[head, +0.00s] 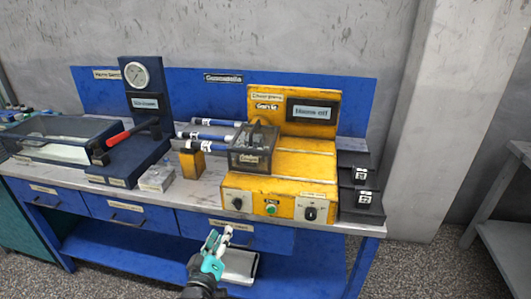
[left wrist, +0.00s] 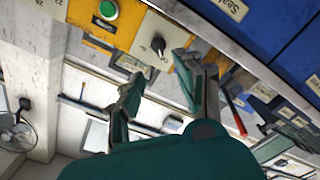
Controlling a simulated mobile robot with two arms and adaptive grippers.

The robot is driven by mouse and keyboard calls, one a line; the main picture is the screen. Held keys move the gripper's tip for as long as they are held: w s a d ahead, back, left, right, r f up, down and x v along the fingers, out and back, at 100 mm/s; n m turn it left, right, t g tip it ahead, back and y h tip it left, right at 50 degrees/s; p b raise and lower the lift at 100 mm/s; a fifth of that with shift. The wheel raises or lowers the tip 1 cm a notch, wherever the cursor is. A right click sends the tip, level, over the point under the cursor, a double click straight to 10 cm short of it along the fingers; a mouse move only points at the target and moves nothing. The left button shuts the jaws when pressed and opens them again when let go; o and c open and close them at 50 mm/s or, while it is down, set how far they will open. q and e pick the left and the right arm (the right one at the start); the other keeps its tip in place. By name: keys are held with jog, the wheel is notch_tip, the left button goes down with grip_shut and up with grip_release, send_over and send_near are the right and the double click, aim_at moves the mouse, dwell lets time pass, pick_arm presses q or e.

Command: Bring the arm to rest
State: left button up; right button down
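My left gripper (head: 220,238) is low in the middle of the head view, in front of the workbench's drawers. Its two fingers are spread apart in the left wrist view (left wrist: 160,72), with nothing between them. It appears apart from the bench. My right gripper is in neither view. The yellow machine (head: 285,165) stands on the bench, with a green button (head: 271,209) and black knobs on its front. The button also shows in the left wrist view (left wrist: 108,10).
The blue workbench (head: 312,245) has labelled drawers and a lower shelf. A dark blue press with a gauge (head: 137,74) and a red-handled lever (head: 120,137) stand at left. Black boxes (head: 362,200) sit at the right end. A grey table (head: 510,240) stands far right.

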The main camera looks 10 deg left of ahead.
pick_arm(q)
jog(key=s+d+f+m+g, duration=0.1)
jog(key=s+f+m+g, duration=0.3)
jog(key=f, duration=0.7)
jog(key=s+f+g, duration=0.2)
jog(key=s+f, duration=0.4)
jog(key=f, duration=0.5)
jog(key=s+d+f+m+g, duration=0.1)
jog(key=s+f+m+g, duration=0.15)
jog(key=s+f, duration=0.6)
jog(key=s+a+f+m+g, duration=0.1)
jog(key=s+f+g, duration=0.1)
jog(key=s+f, duration=0.4)
jog(key=s+a+f+m+g, duration=0.2)
jog(key=s+f, duration=0.5)
jog(key=s, duration=0.7)
jog(key=s+a+f+m+g, duration=0.1)
jog(key=s+f+g, duration=0.3)
jog(key=s, duration=0.6)
notch_tip(320, 180, down, 3)
jog(key=shift+s+a+r+m+y, duration=0.15)
jog(key=shift+s+a+m+y, duration=0.1)
jog(key=shift+a+m+y, duration=0.15)
jog(key=shift+g, duration=0.25)
